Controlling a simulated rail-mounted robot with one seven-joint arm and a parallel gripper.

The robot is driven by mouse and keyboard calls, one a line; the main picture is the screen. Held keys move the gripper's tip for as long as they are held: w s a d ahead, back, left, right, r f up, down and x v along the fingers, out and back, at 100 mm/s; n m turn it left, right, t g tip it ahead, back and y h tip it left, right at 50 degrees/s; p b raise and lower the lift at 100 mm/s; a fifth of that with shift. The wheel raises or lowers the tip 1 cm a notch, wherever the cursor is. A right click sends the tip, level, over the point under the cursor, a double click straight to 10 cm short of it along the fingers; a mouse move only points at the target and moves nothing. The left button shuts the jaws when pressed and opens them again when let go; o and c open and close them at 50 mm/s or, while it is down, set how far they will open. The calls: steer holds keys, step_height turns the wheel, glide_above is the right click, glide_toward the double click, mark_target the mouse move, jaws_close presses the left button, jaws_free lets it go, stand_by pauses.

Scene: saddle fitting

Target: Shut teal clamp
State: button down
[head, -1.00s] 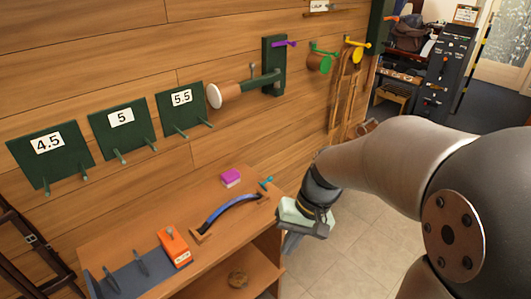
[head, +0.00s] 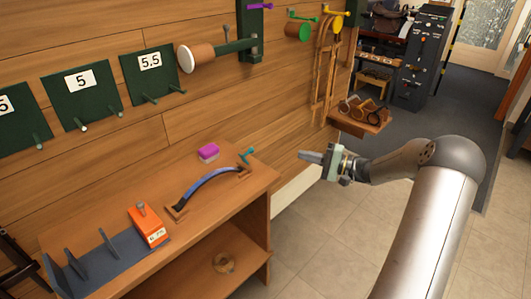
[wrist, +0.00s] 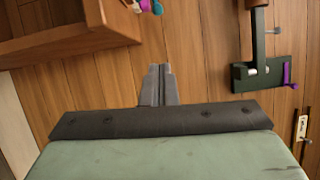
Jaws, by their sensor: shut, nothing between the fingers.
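The teal clamp (head: 247,155) is a small handle at the far right corner of the wooden bench top, at the right end of the curved dark blue strip (head: 207,184). It is too small to tell whether it is open or shut. It also shows at the top edge of the wrist view (wrist: 157,7), partly cut off. My gripper (head: 302,157) is off the bench's right side, to the right of the clamp and apart from it, with its fingers pointing left. In the wrist view its fingers (wrist: 155,72) are together and empty.
An orange block (head: 148,226) stands by the grey slotted rack (head: 100,262). Green and yellow wall fittings (head: 298,30) and a green bracket with a wooden cylinder (head: 205,57) stick out from the wall. Open floor lies right of the bench.

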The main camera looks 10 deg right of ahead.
mark_target(248, 153)
steer(key=shift+a, duration=0.1)
steer(key=shift+s+a+x, duration=0.25)
steer(key=shift+s+x, duration=0.15)
steer(key=shift+x, duration=1.7)
steer(key=shift+s+a+x, duration=0.25)
steer(key=shift+s+x, duration=0.1)
steer(key=shift+x, duration=1.8)
steer(key=shift+s+a+x, duration=0.25)
steer(key=shift+s+x, duration=0.15)
steer(key=shift+x, duration=1.7)
steer(key=shift+d+r, duration=0.1)
steer(key=shift+d, duration=0.05)
